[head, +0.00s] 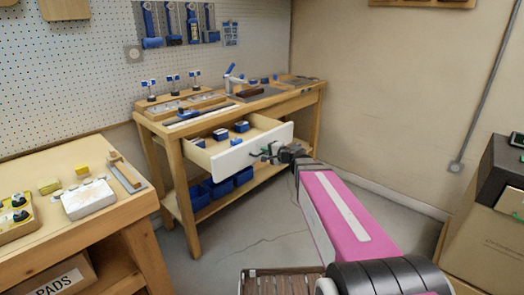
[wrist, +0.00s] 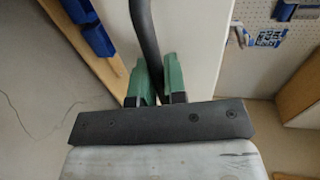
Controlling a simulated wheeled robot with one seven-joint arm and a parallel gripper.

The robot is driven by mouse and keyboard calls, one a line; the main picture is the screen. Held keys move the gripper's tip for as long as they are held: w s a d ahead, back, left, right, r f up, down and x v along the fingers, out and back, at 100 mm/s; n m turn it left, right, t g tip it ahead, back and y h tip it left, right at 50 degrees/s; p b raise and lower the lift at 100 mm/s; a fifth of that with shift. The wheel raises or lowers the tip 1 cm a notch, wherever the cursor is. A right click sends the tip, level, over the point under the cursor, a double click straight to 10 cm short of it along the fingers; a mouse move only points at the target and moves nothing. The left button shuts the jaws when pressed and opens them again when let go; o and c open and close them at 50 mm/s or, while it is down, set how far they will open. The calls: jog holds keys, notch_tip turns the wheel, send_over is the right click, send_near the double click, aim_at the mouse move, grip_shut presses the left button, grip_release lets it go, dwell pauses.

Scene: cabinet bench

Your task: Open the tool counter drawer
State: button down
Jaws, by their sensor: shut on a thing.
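The tool counter (head: 172,135) is a wooden bench in the back corner in the head view. Its drawer (head: 231,158), with a white front, stands pulled out, and blue items show inside it. My gripper (head: 272,153) is at the drawer front in the head view. In the wrist view, the green fingers of my gripper (wrist: 154,82) are shut on the dark handle (wrist: 143,32), a bar on the white drawer front (wrist: 188,38). Part of the handle is hidden behind the fingers.
Blue bins (head: 218,187) sit on the counter's lower shelf. Another wooden bench (head: 110,218) stands at the left front. A box (head: 490,235) is at the right. Open grey floor (head: 265,225) lies before the counter.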

jog(key=shift+s+d, duration=0.45)
jog(key=shift+d, duration=0.05)
jog(key=c, duration=1.2)
grip_release()
jog(key=v, duration=1)
jog(key=shift+s+d, duration=0.25)
